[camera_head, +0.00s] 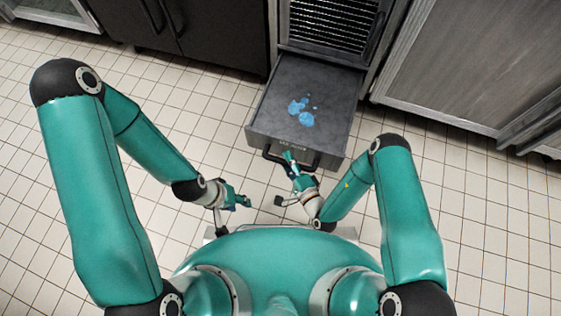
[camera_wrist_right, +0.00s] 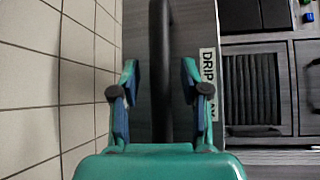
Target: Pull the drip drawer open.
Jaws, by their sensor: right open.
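The drip drawer (camera_head: 335,92) stands pulled out from the cabinet, its inside open to view with blue puddles (camera_head: 305,118) on its floor. Its dark bar handle (camera_head: 272,157) runs along the front. My right gripper (camera_head: 289,157) is at the handle. In the right wrist view the handle (camera_wrist_right: 160,60) passes between the open fingers, with gaps on both sides. A white label (camera_wrist_right: 207,72) reading "DRIP" is partly hidden by a finger. My left gripper (camera_head: 241,201) hangs left of the drawer front, apart from it; its finger opening is too small to judge.
A vented grille (camera_head: 325,25) is above the drawer. Dark cabinet doors (camera_head: 190,25) stand at the left and a grey cabinet (camera_head: 455,55) at the right. The tiled floor (camera_head: 190,105) is clear on both sides of the drawer.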

